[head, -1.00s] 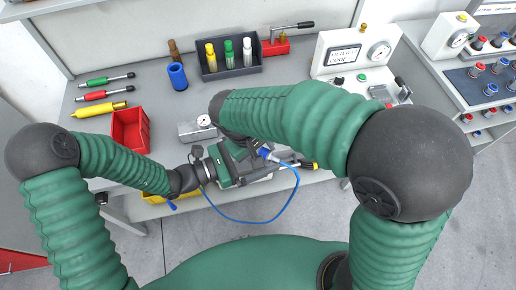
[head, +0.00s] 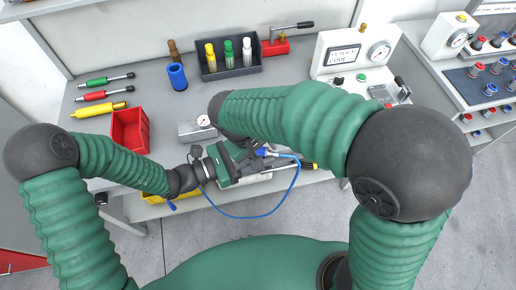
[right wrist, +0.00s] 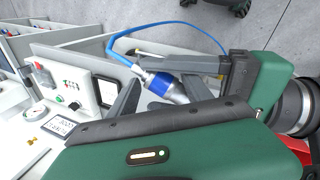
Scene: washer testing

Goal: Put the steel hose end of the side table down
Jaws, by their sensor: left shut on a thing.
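The steel hose end, with a blue collar (right wrist: 158,83), shows in the right wrist view on the end of the blue hose. In the head view its blue part (head: 263,153) shows just right of the grippers. My left gripper (right wrist: 190,62) comes in from the right in the right wrist view, its fingers shut at the hose end; its exact grip is partly hidden. In the head view my left gripper's fingertips are hard to make out. My right gripper (right wrist: 170,95) has its fingers apart, one on each side of the hose end. The side table's own hose rest cannot be made out.
The workbench (head: 150,85) holds a red bin (head: 130,130), a black holder (head: 230,67) with bottles, and a gauge block (head: 197,130). A tester (head: 350,60) stands at its right rear. A yellow bin (head: 155,197) is below the front edge. The blue hose (head: 240,217) hangs over open floor.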

